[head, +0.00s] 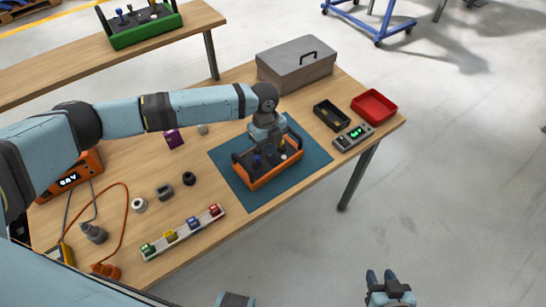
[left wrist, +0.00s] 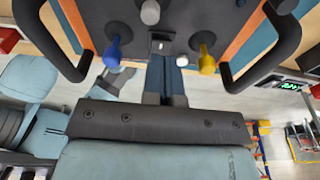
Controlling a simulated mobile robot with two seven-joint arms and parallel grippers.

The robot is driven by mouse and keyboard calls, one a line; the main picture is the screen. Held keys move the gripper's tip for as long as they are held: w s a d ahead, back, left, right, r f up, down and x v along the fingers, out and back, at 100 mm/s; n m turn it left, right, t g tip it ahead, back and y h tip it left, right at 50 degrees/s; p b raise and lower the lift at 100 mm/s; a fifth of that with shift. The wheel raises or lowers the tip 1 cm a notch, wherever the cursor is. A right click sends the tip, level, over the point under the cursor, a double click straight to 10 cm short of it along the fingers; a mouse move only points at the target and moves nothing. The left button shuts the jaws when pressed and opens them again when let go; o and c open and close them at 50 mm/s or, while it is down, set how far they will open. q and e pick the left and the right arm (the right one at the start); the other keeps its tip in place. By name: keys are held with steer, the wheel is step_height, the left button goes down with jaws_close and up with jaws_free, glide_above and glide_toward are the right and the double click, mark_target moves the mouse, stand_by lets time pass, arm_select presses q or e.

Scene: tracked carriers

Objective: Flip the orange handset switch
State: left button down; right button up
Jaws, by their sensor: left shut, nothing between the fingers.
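The orange handset (head: 277,178) is a tray-like box with a black handle at each end. It stands on a teal mat (head: 229,175). In the left wrist view its dark panel (left wrist: 120,13) carries a blue stick (left wrist: 112,52), a white stick (left wrist: 150,12), a yellow stick (left wrist: 207,62) and a small switch plate (left wrist: 162,40). My left gripper (head: 269,148) is over the handset, shut and empty, its fingers close to the plate. I cannot tell if they touch it. The switch lever's position is not clear. My right gripper (head: 381,279) is away from the table, low in the head view.
A grey toolbox (head: 290,68), black bin (head: 326,118), red bin (head: 373,104) and a device with a green display (head: 353,136) stand behind and right of the handset. A strip of coloured blocks (head: 182,235) lies in front. Another table holds a green handset (head: 145,36).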

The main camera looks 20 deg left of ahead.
arm_select(q)
steer(key=shift+f+b, duration=0.5)
steer(key=shift+f, duration=0.7)
stand_by(0.3)
steer(key=shift+r, duration=0.15)
step_height(320, 180, up, 7)
steer(key=p, duration=0.6)
steer(key=shift+p, duration=0.4)
